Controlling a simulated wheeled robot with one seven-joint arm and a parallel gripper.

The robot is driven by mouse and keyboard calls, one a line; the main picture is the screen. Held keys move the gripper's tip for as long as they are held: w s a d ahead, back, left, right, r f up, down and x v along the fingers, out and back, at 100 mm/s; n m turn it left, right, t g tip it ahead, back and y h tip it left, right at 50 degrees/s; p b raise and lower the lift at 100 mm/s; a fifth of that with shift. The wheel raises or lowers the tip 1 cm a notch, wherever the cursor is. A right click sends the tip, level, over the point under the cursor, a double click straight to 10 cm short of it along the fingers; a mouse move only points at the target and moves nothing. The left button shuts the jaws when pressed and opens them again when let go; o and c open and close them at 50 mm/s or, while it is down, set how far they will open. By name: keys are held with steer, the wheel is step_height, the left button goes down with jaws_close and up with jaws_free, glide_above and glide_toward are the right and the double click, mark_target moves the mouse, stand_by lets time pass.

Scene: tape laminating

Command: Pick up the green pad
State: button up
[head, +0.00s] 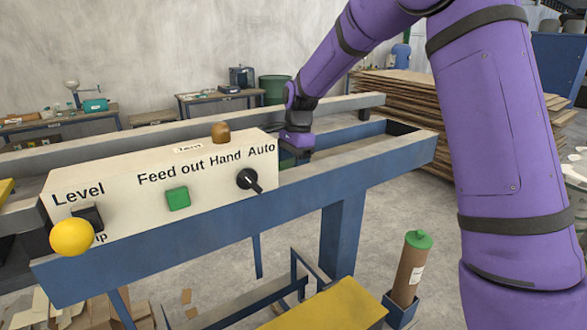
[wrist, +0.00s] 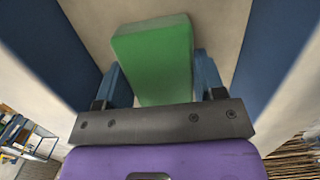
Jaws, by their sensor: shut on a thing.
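The green pad (wrist: 152,38) is a block that fills the space between the two blue fingers of my gripper (wrist: 158,62) in the wrist view. The fingers are shut on its sides, and the pad reaches out past their tips. In the head view my purple arm reaches down behind the control panel, and my gripper (head: 296,143) is over the blue frame's inner channel. There the fingers and most of the pad are hidden by the panel; only a dark green patch shows beneath the wrist.
The white control panel (head: 130,199) has a green button (head: 178,198), a yellow knob (head: 71,237) and a black switch (head: 248,180). Blue frame walls (wrist: 268,60) flank the gripper. Stacked boards (head: 410,100) stand behind, and a brown tube (head: 409,270) stands at front right.

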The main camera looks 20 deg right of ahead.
step_height(320, 180, up, 10)
stand_by(0.6)
steer(key=shift+o, duration=0.6)
steer(key=shift+c, duration=0.3)
